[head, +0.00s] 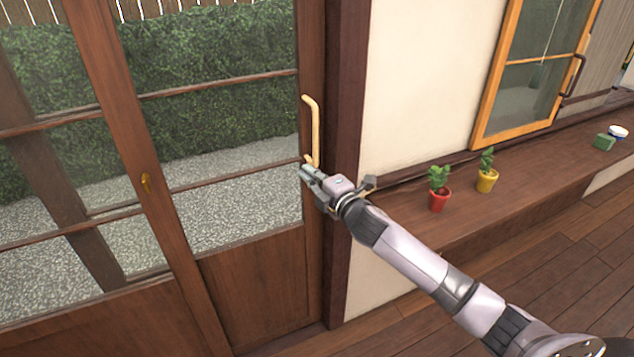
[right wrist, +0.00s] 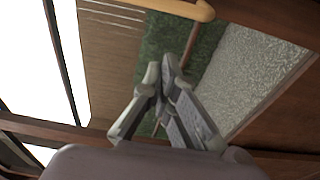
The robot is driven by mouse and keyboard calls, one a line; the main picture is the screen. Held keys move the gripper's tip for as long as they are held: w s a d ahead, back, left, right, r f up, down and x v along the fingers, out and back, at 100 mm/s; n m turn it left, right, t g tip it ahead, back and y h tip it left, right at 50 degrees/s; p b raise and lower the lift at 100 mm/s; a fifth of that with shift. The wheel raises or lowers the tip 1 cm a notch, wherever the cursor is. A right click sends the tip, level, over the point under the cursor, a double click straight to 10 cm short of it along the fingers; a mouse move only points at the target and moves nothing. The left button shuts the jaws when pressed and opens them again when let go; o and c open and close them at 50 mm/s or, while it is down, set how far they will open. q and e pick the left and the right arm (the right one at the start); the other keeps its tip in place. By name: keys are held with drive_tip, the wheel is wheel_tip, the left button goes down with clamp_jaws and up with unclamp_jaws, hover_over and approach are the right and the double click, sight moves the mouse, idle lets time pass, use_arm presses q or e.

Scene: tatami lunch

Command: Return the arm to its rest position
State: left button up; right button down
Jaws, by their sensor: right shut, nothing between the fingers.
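My right arm reaches in from the lower right of the head view. Its gripper (head: 308,172) is just below the lower end of the yellow door handle (head: 312,130). In the right wrist view the gripper (right wrist: 167,62) has its fingertips together with nothing between them. The handle (right wrist: 180,8) crosses the top of that view, apart from the fingertips. My left gripper is not in view.
A wood-framed glass door (head: 262,270) stands in front, with gravel and hedge behind it. A wooden ledge (head: 400,228) at right bears a red potted plant (head: 439,200), a yellow potted plant (head: 487,180) and a green block (head: 604,142). The wooden floor (head: 560,260) is clear.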

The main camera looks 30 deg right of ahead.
drive_tip(key=s+d+f+m+g+h, duration=0.1)
drive_tip(key=s+d+f+m+g, duration=0.2)
drive_tip(key=f, duration=0.9)
drive_tip(key=s+f+m+g+h, duration=0.1)
drive_tip(key=s+f+m, duration=0.3)
drive_tip(key=f, duration=0.8)
drive_tip(key=s+f+m+g, duration=0.2)
drive_tip(key=s+f+g, duration=0.1)
drive_tip(key=s+f, duration=0.65)
drive_tip(key=s+f+m+g, duration=0.2)
drive_tip(key=s+f, duration=0.4)
drive_tip(key=f, duration=0.6)
drive_tip(key=s+a+f+m+g, duration=0.2)
drive_tip(key=s+a+f, duration=0.2)
drive_tip(key=s, duration=0.8)
drive_tip(key=s+a+f+m+g, duration=0.2)
drive_tip(key=s+f, duration=0.6)
drive_tip(key=s, duration=0.5)
drive_tip(key=s+a+f+m+g, duration=0.1)
drive_tip(key=s+a+f+g, duration=0.3)
drive_tip(key=s, duration=0.8)
wheel_tip(320, 180, down, 2)
drive_tip(key=shift+s+a+f+m, duration=0.1)
drive_tip(key=shift+s+a+m, duration=0.25)
drive_tip(key=shift+a, duration=0.45)
drive_tip(key=shift+w, duration=0.15)
